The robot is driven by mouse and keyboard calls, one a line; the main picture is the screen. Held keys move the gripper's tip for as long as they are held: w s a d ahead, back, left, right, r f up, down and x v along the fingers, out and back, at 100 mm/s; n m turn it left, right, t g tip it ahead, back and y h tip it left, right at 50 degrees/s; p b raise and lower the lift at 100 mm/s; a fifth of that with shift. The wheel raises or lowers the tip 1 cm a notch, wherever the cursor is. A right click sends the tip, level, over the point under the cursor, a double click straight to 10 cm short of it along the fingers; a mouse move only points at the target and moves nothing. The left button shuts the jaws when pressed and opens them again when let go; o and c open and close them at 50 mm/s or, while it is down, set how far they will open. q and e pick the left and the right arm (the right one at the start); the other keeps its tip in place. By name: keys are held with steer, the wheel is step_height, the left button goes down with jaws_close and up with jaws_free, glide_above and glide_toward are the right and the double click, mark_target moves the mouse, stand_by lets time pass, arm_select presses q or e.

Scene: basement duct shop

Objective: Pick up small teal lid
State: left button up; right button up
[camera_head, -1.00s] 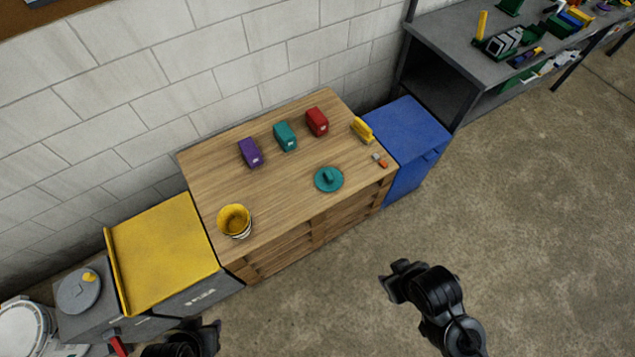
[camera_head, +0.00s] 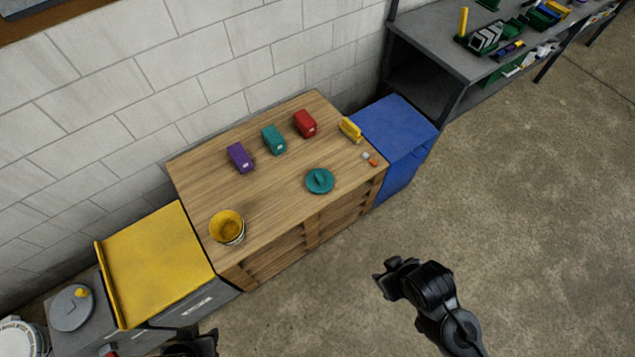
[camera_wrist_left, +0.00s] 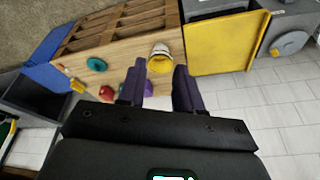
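The small teal lid (camera_head: 320,181) is a round disc with a raised handle, lying near the front edge of the wooden cabinet top (camera_head: 275,200). It also shows in the left wrist view (camera_wrist_left: 97,65), left of the fingers. My left gripper (camera_wrist_left: 158,85) is open and empty in the wrist view, its fingers apart with the yellow bucket beyond them. In the head view only part of my left gripper (camera_head: 205,342) shows at the bottom edge. My right gripper (camera_head: 385,279) is over the floor, away from the cabinet; its finger opening is not clear.
A yellow bucket (camera_head: 227,228) stands at the cabinet's front left. Purple (camera_head: 240,158), teal (camera_head: 274,139) and red (camera_head: 305,123) boxes line the back. A yellow object (camera_head: 350,130) and small bits lie at right. A yellow-topped bin (camera_head: 158,263) and blue bin (camera_head: 396,130) flank the cabinet.

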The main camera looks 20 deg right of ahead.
stand_by(0.3)
arm_select(q)
steer(key=o, duration=1.1)
